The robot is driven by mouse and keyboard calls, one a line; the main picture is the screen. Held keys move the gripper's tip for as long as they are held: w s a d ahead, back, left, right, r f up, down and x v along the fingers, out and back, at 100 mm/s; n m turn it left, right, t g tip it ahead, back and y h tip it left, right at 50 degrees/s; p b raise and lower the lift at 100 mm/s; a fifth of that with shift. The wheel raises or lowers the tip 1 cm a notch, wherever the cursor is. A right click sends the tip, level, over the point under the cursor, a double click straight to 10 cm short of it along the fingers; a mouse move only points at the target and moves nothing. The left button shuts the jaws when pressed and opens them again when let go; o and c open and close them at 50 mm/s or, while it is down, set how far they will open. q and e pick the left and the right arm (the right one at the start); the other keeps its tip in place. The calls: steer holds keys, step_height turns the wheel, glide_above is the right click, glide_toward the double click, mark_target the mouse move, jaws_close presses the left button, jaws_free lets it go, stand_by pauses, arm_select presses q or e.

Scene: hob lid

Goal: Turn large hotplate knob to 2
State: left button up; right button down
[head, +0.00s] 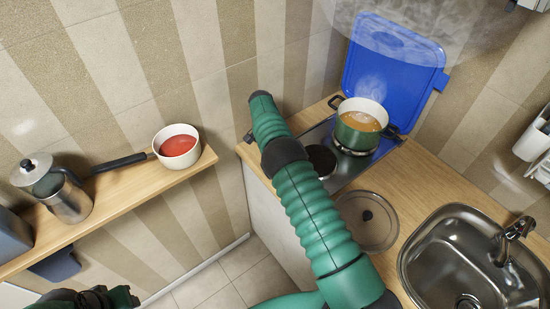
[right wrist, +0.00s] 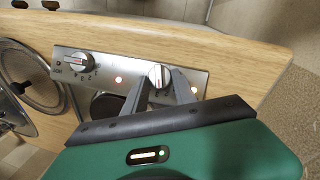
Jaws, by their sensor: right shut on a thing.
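In the right wrist view, a metal control panel (right wrist: 100,72) carries two knobs. My right gripper (right wrist: 160,88) is shut on the right-hand knob (right wrist: 158,74), one finger on each side; its white face with a red pointer line shows between the fingers. The other knob (right wrist: 77,62) is free, with printed marks beside it. Marks around the held knob are too small or hidden to read. In the head view, my right arm reaches over the hob (head: 345,172) and its gripper is hidden. My left gripper (head: 100,298) is partly in view at the bottom left; its jaws are unclear.
A green pot (head: 358,128) of orange liquid steams on the rear hotplate, before a raised blue lid (head: 393,65). The front hotplate (head: 321,160) is bare. A round pot lid (head: 367,222) lies near the sink (head: 470,260).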

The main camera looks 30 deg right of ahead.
stand_by(0.7)
steer(key=c, duration=1.4)
jaws_free()
steer(key=shift+c, duration=0.2)
steer(key=o, duration=0.4)
steer(key=shift+w+d+f, duration=0.1)
steer(key=shift+w+f, duration=0.05)
